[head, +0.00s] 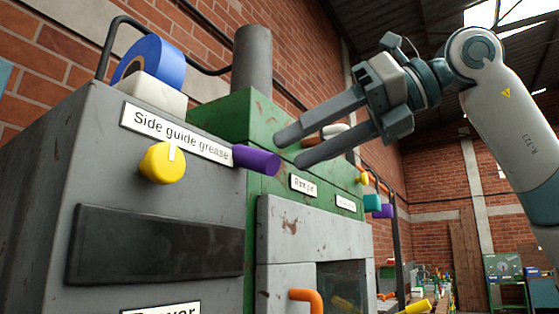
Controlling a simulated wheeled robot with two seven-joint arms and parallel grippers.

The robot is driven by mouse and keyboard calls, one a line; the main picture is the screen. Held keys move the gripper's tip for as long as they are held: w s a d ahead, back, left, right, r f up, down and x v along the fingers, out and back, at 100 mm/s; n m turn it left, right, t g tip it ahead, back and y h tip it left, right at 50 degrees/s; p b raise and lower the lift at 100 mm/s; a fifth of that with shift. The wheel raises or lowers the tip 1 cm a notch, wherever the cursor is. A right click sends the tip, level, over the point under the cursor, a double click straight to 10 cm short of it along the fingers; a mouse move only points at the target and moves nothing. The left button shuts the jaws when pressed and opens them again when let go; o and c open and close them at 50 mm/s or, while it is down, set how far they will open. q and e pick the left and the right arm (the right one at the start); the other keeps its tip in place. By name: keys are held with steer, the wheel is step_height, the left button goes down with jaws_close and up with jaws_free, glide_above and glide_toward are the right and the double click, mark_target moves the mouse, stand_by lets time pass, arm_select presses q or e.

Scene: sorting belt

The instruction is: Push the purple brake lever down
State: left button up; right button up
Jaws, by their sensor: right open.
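A purple cylindrical lever handle (257,160) sticks out at the edge between the grey cabinet and the green machine, right of the "Side guide grease" label. My right gripper (292,150) is open and empty. Its two long grey fingers point left, with their tips just right of the purple handle in the picture. I see a small gap there, but its depth is unclear. My left gripper is not in view.
The grey cabinet (115,170) carries a yellow knob (163,162) and a blue tape roll (155,62) on a white block. Behind it stands the green machine (222,118) with a grey post (252,58). An orange handle (308,297) sits lower down.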

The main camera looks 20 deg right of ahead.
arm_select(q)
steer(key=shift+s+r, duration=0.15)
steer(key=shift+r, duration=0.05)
arm_select(e)
steer(key=v, duration=1)
steer(key=shift+s+d, duration=0.15)
steer(key=shift+d, duration=0.15)
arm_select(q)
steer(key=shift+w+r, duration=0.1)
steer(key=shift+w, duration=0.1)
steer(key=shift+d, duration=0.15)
